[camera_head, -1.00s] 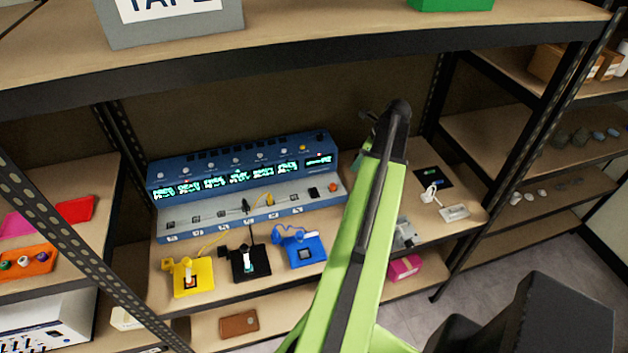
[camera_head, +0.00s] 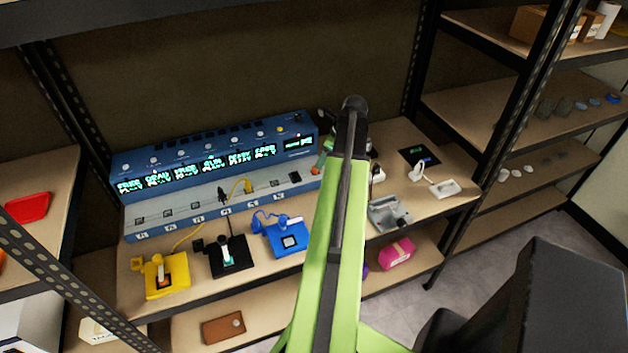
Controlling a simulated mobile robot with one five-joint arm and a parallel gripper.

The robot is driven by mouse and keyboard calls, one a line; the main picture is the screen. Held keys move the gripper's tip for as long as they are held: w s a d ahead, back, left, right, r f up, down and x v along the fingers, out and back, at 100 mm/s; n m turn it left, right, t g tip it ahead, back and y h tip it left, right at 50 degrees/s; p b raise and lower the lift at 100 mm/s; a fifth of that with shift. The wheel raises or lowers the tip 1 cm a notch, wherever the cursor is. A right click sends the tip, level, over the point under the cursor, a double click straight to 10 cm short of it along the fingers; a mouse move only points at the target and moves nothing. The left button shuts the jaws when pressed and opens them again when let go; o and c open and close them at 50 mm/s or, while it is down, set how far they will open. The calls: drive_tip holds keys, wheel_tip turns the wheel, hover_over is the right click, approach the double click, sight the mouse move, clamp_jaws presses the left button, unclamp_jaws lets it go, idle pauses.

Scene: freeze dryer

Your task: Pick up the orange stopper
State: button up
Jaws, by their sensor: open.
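A small orange-red piece (camera_head: 316,171) shows at the right end of the blue instrument (camera_head: 160,205), just left of my arm. Another small orange piece (camera_head: 164,282) shows in the yellow stand (camera_head: 178,265) at the left front of the shelf. Both are too small to tell which is the stopper. My green arm runs up the middle of the view to a black joint, right of the blue instrument. My gripper cannot be made out; the arm may hide it.
A black stand (camera_head: 238,268) and a blue stand (camera_head: 275,228) are beside the yellow one. A grey tray (camera_head: 385,222) and a white dish (camera_head: 446,189) lie right of my arm. Dark shelf posts flank the shelf. A pink box (camera_head: 396,255) is on the shelf below.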

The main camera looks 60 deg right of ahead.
sight(315, 171)
drive_tip(key=b+x, duration=0.4)
drive_tip(key=x, duration=0.1)
drive_tip(key=shift+w+f+b, duration=0.1)
drive_tip(key=shift+w+b, duration=0.25)
drive_tip(key=shift+w, duration=0.05)
drive_tip(key=shift+a+r, duration=0.1)
drive_tip(key=shift+r, duration=0.1)
clamp_jaws()
